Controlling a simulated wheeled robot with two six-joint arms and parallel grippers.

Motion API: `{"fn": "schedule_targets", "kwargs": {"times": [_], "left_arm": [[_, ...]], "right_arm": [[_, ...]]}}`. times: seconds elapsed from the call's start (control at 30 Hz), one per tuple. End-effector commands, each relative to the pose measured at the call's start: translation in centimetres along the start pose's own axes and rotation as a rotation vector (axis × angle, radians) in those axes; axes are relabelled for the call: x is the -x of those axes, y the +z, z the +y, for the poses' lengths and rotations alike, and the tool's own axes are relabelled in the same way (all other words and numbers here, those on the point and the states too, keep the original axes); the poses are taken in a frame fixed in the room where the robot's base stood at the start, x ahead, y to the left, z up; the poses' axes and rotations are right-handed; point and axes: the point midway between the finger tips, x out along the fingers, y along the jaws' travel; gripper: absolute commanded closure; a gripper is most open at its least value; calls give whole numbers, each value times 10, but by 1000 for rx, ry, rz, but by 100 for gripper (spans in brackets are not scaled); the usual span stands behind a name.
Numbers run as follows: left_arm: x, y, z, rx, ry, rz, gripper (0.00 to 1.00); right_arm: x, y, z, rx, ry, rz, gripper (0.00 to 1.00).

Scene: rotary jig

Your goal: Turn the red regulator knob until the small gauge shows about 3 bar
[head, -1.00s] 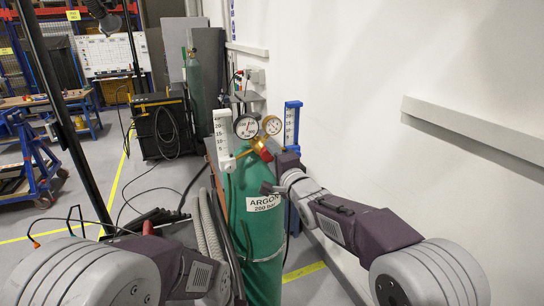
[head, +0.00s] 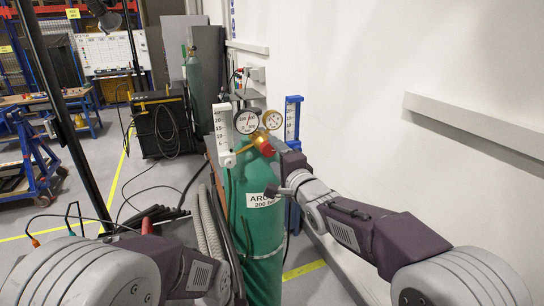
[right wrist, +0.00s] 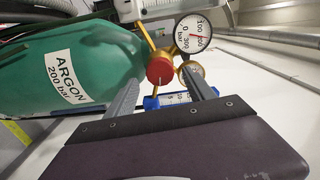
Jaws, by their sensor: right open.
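The red regulator knob (head: 264,143) sits on a brass regulator at the top of the green ARGON cylinder (head: 262,230). In the right wrist view the knob (right wrist: 160,70) lies between the finger lines of my open right gripper (right wrist: 163,86), with visible space on both sides. A larger white gauge (right wrist: 193,33) reads up to 300 bar. The smaller gauge (right wrist: 197,68) is partly covered by a finger, and its reading cannot be made out. In the head view the smaller gauge (head: 272,119) is too small to read. My left gripper is not in view.
A white scaled flow tube (head: 223,135) stands left of the gauges and a blue-framed one (head: 293,119) right of them. The white wall (head: 420,60) runs close along the right. Grey hoses (head: 207,225) hang left of the cylinder.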

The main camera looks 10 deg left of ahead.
Motion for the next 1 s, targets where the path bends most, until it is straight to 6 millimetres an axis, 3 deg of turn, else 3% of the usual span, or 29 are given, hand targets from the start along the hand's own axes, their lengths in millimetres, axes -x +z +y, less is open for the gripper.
{"fn": "schedule_targets", "kwargs": {"times": [0.1,0.3,0.67,0.77,0.87,1.0], "left_arm": [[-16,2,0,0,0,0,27],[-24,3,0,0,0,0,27],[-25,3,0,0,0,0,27],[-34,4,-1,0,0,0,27],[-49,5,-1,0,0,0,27],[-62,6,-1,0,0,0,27]], "right_arm": [[26,0,4,0,-2,0,37],[54,0,2,1,0,0,37],[59,-1,2,0,2,3,37],[63,-27,10,0,-1,52,37],[83,-82,47,-17,50,164,37],[134,-139,144,17,305,304,37]]}}
